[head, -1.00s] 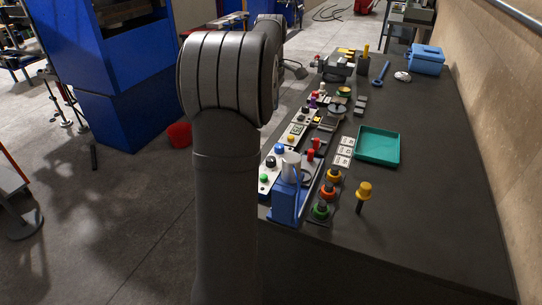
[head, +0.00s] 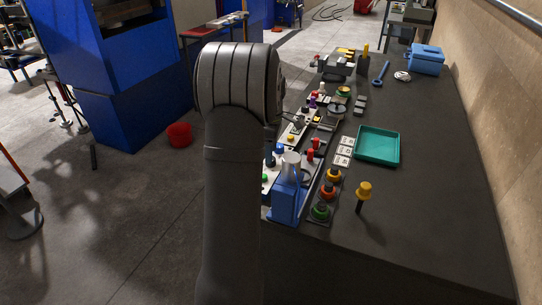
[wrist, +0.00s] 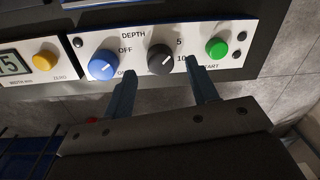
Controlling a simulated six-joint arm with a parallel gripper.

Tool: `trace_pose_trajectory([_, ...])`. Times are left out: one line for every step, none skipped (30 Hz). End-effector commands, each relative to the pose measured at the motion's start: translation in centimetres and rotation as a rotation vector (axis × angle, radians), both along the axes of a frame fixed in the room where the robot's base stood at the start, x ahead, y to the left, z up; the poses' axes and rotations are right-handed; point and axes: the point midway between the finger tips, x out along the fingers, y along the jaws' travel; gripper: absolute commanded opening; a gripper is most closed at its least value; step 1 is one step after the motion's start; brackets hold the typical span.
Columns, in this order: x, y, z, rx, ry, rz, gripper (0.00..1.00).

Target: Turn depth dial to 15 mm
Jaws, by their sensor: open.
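The depth dial is a black round knob (wrist: 161,59) with a white pointer mark, on a pale panel (wrist: 62,35) in the wrist view. "DEPTH" is printed at its upper left, and 5 and 10 at its right. The pointer slants to the upper right, roughly between 5 and 10; the exact setting is unclear. No 15 mark is visible. My gripper (wrist: 160,69) is open, with one blue finger at the dial's lower left and the other at its lower right. The dial lies between the finger lines, apart from both. The height gap cannot be judged.
A blue knob (wrist: 103,65) with OFF beside it is left of the dial, near the left finger. A green START button (wrist: 216,48) is to the right. In the head view, a blue post (head: 286,195) and a teal tray (head: 377,146) stand on the bench.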

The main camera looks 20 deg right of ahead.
Motion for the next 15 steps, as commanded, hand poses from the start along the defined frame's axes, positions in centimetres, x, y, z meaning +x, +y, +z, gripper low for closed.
trace_pose_trajectory([-0.1, 0.0, -0.8, 0.001, 0.001, 0.000, 0.53])
trace_pose_trajectory([-0.1, 0.1, -1.2, 0.001, 0.002, 0.000, 0.53])
trace_pose_trajectory([-0.1, 0.1, -1.6, 0.001, 0.002, 0.000, 0.53])
trace_pose_trajectory([-0.1, 0.1, -1.8, 0.001, 0.001, 0.000, 0.53])
trace_pose_trajectory([-0.1, 0.1, -2.0, 0.000, 0.000, 0.000, 0.53])
trace_pose_trajectory([-0.1, 0.1, -2.3, 0.000, 0.000, 0.000, 0.53])
trace_pose_trajectory([-0.1, 0.1, -2.4, 0.000, 0.000, 0.000, 0.53])
trace_pose_trajectory([-0.1, 0.1, -2.5, 0.000, 0.000, 0.000, 0.53])
trace_pose_trajectory([-0.1, 0.1, -2.6, 0.000, 0.000, 0.000, 0.53])
trace_pose_trajectory([-0.1, 0.1, -2.6, 0.000, 0.000, 0.000, 0.53])
trace_pose_trajectory([-0.1, 0.1, -2.6, -0.001, -0.001, 0.000, 0.53])
trace_pose_trajectory([-0.1, 0.1, -2.6, -0.001, -0.001, 0.000, 0.53])
trace_pose_trajectory([-0.1, 0.1, -2.6, -0.001, -0.001, 0.000, 0.53])
trace_pose_trajectory([-0.1, 0.1, -2.6, -0.001, -0.001, 0.000, 0.53])
trace_pose_trajectory([-0.1, 0.1, -2.6, -0.001, -0.001, 0.000, 0.53])
